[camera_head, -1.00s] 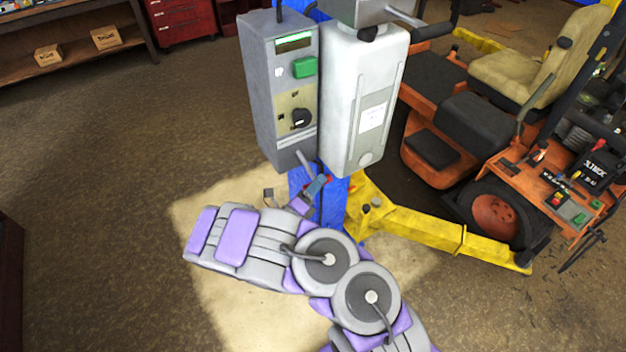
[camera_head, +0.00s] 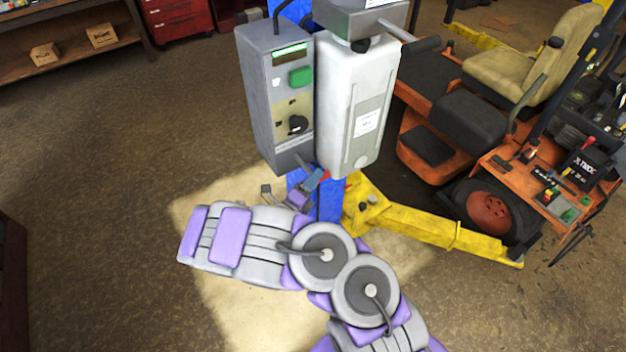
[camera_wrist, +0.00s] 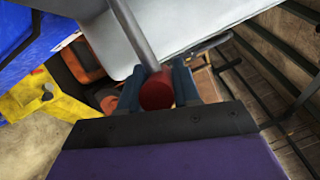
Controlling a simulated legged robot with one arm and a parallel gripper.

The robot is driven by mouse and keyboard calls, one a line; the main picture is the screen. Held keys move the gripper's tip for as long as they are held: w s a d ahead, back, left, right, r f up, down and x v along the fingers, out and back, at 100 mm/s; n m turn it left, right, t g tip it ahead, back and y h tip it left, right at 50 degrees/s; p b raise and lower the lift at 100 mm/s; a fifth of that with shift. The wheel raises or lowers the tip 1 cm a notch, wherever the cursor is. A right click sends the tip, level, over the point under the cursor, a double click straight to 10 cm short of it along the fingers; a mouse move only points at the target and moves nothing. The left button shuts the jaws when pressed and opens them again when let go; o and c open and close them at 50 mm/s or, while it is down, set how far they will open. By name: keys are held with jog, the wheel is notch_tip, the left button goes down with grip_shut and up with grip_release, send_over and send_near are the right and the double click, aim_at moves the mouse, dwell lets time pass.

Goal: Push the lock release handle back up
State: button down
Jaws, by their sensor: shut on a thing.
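The lock release handle shows in the wrist view as a grey rod with a round red end (camera_wrist: 157,92). My gripper (camera_wrist: 158,88) has one dark finger on each side of the red end and is shut on it. In the head view my gripper (camera_head: 312,181) is small, just below the grey control box and in front of the blue lift column (camera_head: 331,200). A bit of red shows beside it there. My arm partly hides this area, and the handle's rod is hard to make out in the head view.
A grey control box (camera_head: 278,100) with a green button and a white tank (camera_head: 352,105) hang above my gripper. A yellow lift arm (camera_head: 430,228) runs right, under an orange mower (camera_head: 490,155). The floor (camera_head: 110,150) to the left is clear.

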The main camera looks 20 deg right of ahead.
jog(key=c, duration=0.9)
grip_release()
jog(key=p+v, duration=0.2)
jog(key=v, duration=1.5)
jog(key=shift+a+f, duration=0.1)
jog(key=shift+a, duration=0.15)
